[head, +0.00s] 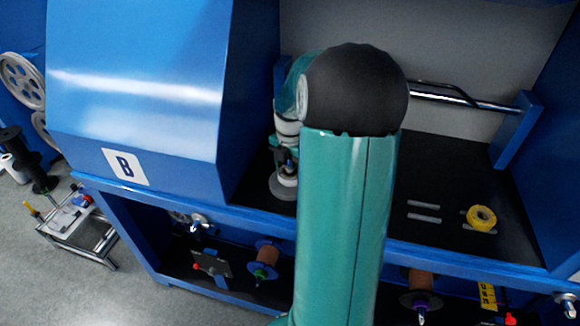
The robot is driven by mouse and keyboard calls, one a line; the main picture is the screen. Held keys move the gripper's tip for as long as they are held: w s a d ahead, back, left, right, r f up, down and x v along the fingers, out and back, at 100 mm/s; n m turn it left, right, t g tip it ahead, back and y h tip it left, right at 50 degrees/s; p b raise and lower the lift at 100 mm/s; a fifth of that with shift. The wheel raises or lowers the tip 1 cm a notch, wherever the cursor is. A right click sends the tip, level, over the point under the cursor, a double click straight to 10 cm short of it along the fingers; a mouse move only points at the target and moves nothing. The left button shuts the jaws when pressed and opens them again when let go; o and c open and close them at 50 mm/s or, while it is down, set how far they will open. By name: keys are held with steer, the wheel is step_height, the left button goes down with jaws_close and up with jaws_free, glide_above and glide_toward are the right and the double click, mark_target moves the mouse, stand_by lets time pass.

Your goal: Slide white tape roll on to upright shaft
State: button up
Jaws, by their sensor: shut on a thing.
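My gripper (287,162) points down over the black work surface, just left of my own arm link. It shows small and partly hidden. A pale round thing, which looks like the white tape roll (283,187), is right under the fingertips, and the gripper appears shut on it. The roll is low, at or close to the surface; I cannot tell whether it touches. I cannot make out the upright shaft; my arm hides much of the middle of the work surface.
A yellow tape roll (481,218) lies on the black surface (440,180) at the right, by flat grey slots. A chrome rod (465,100) crosses the back. A blue housing (140,90) marked B stands close at the left. Spools hang below the front edge.

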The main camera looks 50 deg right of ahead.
stand_by(0.4)
steer(key=o, duration=1.1)
step_height(320, 180, up, 14)
steer(key=shift+f, duration=0.1)
steer(key=shift+a, duration=0.1)
